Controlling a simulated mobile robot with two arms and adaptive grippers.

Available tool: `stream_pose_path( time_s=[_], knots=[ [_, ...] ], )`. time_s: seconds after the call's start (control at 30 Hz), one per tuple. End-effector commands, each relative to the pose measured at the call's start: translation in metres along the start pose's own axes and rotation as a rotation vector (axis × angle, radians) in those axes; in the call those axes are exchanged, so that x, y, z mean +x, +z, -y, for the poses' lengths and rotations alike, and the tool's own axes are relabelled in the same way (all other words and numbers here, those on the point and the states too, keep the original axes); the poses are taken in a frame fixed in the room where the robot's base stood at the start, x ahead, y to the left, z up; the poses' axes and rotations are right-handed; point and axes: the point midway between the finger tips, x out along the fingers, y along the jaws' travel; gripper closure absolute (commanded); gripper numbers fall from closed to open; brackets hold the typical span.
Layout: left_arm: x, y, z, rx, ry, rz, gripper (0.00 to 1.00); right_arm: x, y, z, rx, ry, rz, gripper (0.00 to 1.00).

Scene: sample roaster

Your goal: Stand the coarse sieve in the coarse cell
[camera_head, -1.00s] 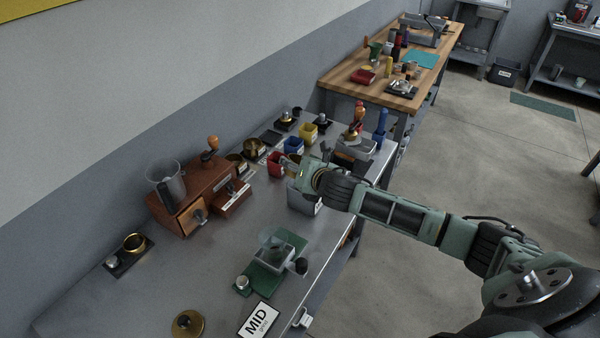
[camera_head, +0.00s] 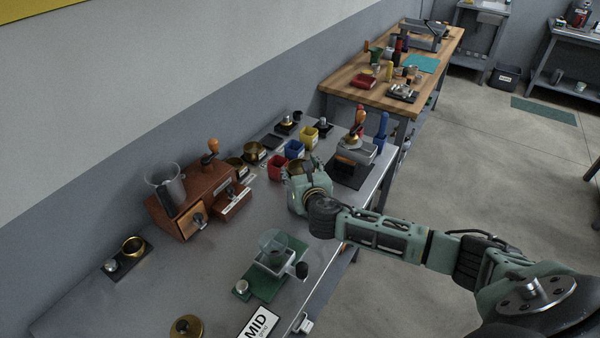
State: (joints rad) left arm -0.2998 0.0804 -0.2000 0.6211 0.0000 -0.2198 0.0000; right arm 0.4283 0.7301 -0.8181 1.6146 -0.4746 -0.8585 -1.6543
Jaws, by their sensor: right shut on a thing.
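My right gripper (camera_head: 298,170) is over the metal bench, beside the small red bin. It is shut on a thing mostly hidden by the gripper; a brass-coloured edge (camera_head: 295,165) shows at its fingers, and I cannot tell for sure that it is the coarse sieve. Two round brass pieces, one at the back (camera_head: 255,152) and one nearer the grinder (camera_head: 236,165), sit in a row with small labels too small to read. I cannot tell which place is the coarse cell. My left gripper is not in view.
Red (camera_head: 276,171), blue (camera_head: 294,150) and yellow (camera_head: 309,138) bins stand near the gripper. A wooden grinder (camera_head: 185,209) is to the left. A green tray (camera_head: 265,286) and the MID card (camera_head: 258,324) are in front. The bench between grinder and tray is clear.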

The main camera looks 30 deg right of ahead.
Motion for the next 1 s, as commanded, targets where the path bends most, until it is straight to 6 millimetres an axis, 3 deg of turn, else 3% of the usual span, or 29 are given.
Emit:
stream_pose_path(
  time_s=[0.3, 0.47, 0.7, 0.83, 1.0],
  knots=[
    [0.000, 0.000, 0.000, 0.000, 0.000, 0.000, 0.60, -0.001, 0.000, -0.002, 0.001, 0.002, 0.000, 0.74],
    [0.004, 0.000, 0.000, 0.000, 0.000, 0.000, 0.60, -0.015, -0.008, -0.028, 0.005, 0.013, -0.002, 0.74],
    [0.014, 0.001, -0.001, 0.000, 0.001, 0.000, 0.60, -0.076, -0.013, -0.098, 0.024, -0.015, -0.004, 0.74],
    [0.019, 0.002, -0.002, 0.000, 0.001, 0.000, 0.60, -0.113, -0.007, -0.118, 0.040, -0.073, -0.005, 0.74],
    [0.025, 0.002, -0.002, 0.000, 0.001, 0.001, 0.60, -0.159, 0.003, -0.125, 0.072, -0.180, -0.006, 0.74]
  ],
)
